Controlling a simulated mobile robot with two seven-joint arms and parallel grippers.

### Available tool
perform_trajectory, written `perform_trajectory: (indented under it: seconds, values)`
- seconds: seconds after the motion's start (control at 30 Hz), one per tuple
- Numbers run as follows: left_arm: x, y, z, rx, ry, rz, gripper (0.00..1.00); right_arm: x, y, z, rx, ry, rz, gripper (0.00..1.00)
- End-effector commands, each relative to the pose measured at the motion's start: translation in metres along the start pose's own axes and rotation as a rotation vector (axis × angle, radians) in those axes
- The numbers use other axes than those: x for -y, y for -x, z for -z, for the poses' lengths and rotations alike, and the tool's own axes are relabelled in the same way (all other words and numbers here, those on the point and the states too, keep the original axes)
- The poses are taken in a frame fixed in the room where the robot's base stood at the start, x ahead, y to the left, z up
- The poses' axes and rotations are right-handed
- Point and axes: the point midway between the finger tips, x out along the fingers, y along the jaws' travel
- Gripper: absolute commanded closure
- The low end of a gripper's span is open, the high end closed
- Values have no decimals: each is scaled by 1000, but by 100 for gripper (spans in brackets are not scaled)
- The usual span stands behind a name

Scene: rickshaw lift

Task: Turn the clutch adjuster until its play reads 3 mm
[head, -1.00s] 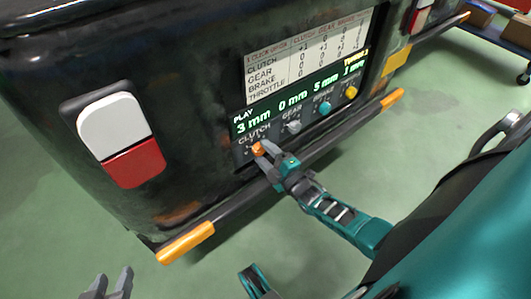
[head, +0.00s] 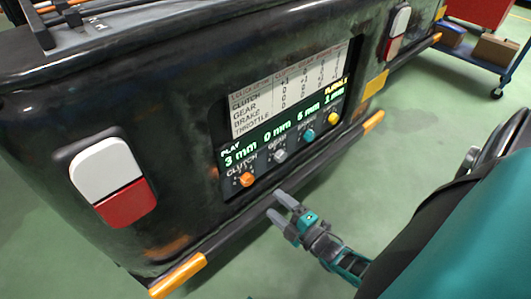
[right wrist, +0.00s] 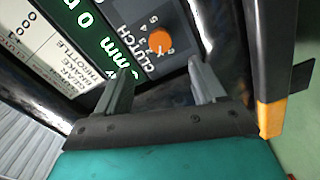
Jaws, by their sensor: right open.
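The orange clutch adjuster knob (head: 246,180) sits at the lower left of the panel on the rickshaw's dark rear. The green display (head: 240,160) above it reads 3 mm over CLUTCH, then 0 mm, 5 or 6 mm, and 1 mm. My right gripper (head: 278,206) is open and empty, below and to the right of the knob, apart from it. In the right wrist view the knob (right wrist: 159,41) shows beyond the two open fingers (right wrist: 160,85). My left gripper is not in view.
Grey (head: 280,156), teal (head: 308,135) and yellow (head: 333,118) knobs follow to the right of the clutch knob. A white table (head: 290,90) is above the display. A dark bumper bar (head: 235,228) with orange ends runs below. A blue cart (head: 480,60) stands at the far right.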

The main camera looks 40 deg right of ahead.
Motion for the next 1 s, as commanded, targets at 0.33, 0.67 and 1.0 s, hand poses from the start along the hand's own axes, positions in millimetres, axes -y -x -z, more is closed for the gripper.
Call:
perform_trajectory:
  seconds: [0.33, 0.67, 1.0]
  values:
    - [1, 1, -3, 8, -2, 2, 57, 0, 23, 0, 0, -1, -1, 31]
    - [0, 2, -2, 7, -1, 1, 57, 0, 23, 0, 0, 0, -1, 31]
    - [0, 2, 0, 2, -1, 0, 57, 1, 15, 16, 11, -106, 48, 31]
